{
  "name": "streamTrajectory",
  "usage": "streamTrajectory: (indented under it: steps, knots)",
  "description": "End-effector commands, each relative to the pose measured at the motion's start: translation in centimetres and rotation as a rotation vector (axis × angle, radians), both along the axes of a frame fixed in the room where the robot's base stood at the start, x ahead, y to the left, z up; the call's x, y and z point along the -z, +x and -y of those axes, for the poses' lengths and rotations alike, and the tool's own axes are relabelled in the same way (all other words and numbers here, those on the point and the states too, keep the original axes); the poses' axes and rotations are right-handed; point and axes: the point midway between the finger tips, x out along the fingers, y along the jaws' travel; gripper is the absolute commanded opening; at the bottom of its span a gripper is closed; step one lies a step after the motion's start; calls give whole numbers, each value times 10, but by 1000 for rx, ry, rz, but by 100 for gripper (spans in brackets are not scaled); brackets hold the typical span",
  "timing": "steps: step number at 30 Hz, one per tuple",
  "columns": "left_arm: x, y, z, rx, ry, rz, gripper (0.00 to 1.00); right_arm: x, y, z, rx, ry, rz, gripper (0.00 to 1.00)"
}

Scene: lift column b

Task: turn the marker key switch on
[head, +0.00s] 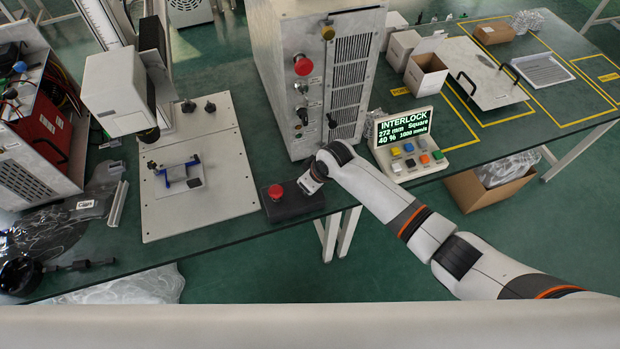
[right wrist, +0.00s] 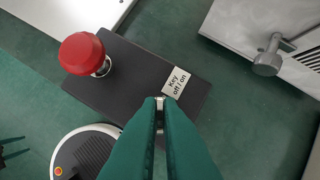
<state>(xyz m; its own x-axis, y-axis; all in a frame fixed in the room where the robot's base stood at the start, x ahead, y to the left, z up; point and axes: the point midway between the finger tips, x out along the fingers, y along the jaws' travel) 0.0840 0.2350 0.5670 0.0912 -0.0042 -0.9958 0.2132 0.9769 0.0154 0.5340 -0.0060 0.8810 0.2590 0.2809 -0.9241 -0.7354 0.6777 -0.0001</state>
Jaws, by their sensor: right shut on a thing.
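The marker key switch box (head: 296,203) is a black box at the front edge of the table; it also shows in the right wrist view (right wrist: 125,75). My right gripper (right wrist: 160,103) is over the label end of the box. It is shut on the key (right wrist: 159,101), of which only a small metallic bit shows between the fingertips. The key's angle cannot be told. The display (head: 404,126) reads INTERLOCK. My left gripper is out of view.
A tall grey cabinet (head: 290,80) with a red button and knobs stands just behind the box. The console with coloured buttons (head: 411,160) is to the right. A pale plate (head: 222,200) with a blue-ended fixture (head: 182,172) lies to the left.

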Motion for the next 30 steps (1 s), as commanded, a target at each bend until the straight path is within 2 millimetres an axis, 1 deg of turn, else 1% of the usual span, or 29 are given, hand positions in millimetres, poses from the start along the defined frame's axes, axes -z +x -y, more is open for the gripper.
streamTrajectory:
  steps: [10,12,15,25,29,30]
  knots:
    - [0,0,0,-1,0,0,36,-1,1,0,5,1,1,0]
    - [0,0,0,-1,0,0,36,-1,1,0,5,2,1,14]
    - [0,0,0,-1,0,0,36,0,1,0,5,1,1,27]
    - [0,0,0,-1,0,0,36,-2,0,1,3,2,1,27]
    - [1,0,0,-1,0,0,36,-11,-2,3,4,3,2,27]
    - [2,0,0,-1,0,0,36,-16,-3,5,4,2,3,27]
